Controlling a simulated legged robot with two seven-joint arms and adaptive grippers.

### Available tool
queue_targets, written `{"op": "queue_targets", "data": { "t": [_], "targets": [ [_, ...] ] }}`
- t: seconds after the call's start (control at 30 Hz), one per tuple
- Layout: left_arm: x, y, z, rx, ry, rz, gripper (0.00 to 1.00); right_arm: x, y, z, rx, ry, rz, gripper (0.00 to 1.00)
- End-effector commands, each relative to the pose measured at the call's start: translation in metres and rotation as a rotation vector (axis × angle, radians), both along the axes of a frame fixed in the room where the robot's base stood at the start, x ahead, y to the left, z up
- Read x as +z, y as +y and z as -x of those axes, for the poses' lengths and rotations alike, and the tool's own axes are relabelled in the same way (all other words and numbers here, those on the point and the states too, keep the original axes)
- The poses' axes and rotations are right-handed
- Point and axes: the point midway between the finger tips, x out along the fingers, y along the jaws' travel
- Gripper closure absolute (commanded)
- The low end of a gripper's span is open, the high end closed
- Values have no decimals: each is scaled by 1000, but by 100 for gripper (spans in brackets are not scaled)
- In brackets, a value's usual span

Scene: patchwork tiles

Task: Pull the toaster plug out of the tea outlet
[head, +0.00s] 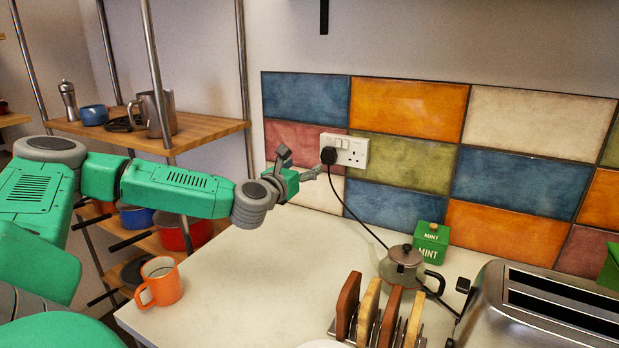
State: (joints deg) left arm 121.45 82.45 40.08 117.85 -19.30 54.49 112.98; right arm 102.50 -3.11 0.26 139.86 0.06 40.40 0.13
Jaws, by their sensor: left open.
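A white double wall outlet (351,152) is set on the patchwork tiles. A black plug (328,156) sits in its left socket, and a black cord (357,217) runs from it down to the counter, passing behind the teapot. The silver toaster (540,308) stands at the right front. My left gripper (303,164) is open, just left of the plug, with its fingers toward the outlet. I cannot tell whether a finger touches the plug. My right gripper is not in view.
An orange mug (159,282) stands at the counter's left edge. A grey teapot (403,264), a green mint tin (431,243) and a toast rack (378,312) stand near the toaster. Wooden shelves (196,131) with pots are at left. The counter's middle (270,275) is clear.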

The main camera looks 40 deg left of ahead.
Motion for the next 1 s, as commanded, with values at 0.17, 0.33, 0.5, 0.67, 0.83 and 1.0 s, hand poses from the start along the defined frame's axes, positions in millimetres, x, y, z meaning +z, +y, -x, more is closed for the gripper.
{"op": "queue_targets", "data": {
  "t": [0.17,0.33,0.5,0.67,0.83,1.0],
  "targets": [
    [-7,-1,-7,-1,2,-5,38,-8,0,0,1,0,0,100],
    [-3,0,-29,-2,1,-11,38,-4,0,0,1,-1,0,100],
    [-3,11,-62,-2,3,-12,38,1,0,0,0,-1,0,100],
    [-7,27,-91,-1,3,-6,38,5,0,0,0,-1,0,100],
    [-7,37,-115,0,2,-3,38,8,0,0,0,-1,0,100],
    [-7,40,-129,-2,0,-1,38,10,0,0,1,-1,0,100]
  ]
}}
